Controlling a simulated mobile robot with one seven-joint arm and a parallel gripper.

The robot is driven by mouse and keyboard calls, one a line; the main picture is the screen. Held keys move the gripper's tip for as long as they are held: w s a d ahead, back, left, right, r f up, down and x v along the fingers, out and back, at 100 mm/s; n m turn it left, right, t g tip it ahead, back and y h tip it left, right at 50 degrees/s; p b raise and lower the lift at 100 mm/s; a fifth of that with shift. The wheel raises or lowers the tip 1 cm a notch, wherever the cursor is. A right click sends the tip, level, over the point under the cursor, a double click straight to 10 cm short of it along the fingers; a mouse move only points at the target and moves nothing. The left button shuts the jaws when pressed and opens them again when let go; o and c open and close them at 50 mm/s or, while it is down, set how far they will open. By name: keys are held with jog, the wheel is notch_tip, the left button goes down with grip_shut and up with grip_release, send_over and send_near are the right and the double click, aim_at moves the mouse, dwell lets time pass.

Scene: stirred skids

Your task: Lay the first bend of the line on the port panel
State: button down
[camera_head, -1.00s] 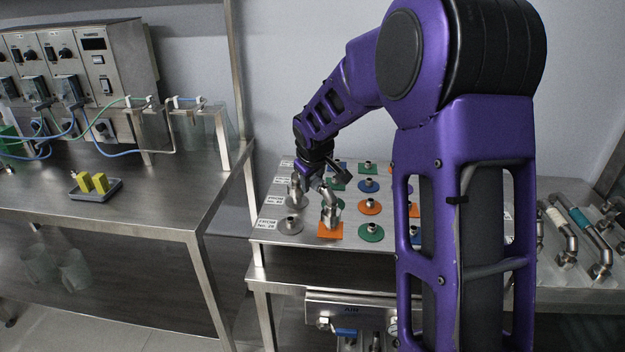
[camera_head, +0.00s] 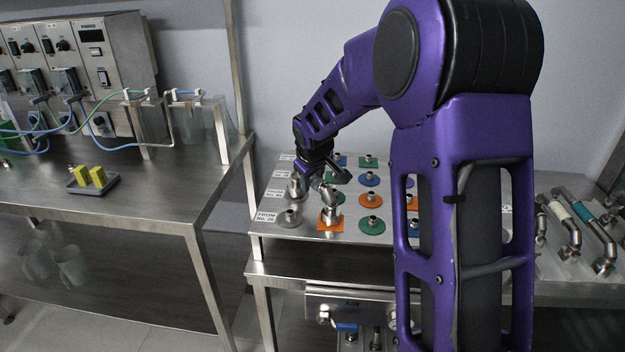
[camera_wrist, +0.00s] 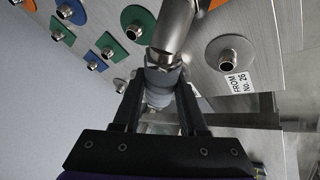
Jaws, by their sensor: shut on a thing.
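The port panel (camera_head: 262,232) is a metal plate with rows of short capped-looking ports on grey, orange, green and blue round or square markers. My gripper (camera_head: 316,176) is low over its left side. In the wrist view my gripper (camera_wrist: 160,92) is shut around a fitting on a metal pipe bend (camera_wrist: 176,30). In the head view the bend (camera_head: 330,200) shows above the orange square marker (camera_head: 330,226) at the front left. I cannot tell whether its ends are seated on ports. My gripper hides part of the bend.
A green disc port (camera_head: 371,226) and grey disc port (camera_head: 289,219) flank the orange square. More pipe bends (camera_head: 570,238) lie on the right. A bench (camera_head: 150,195) on the left holds a tray with yellow blocks (camera_head: 90,177). My arm hides the panel's right part.

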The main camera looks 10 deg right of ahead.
jog(key=shift+f, duration=0.15)
jog(key=shift+c, duration=1.8)
grip_release()
jog(key=p+v, duration=0.2)
jog(key=v, duration=1.5)
jog(key=shift+r+p, duration=0.2)
jog(key=shift+p, duration=0.2)
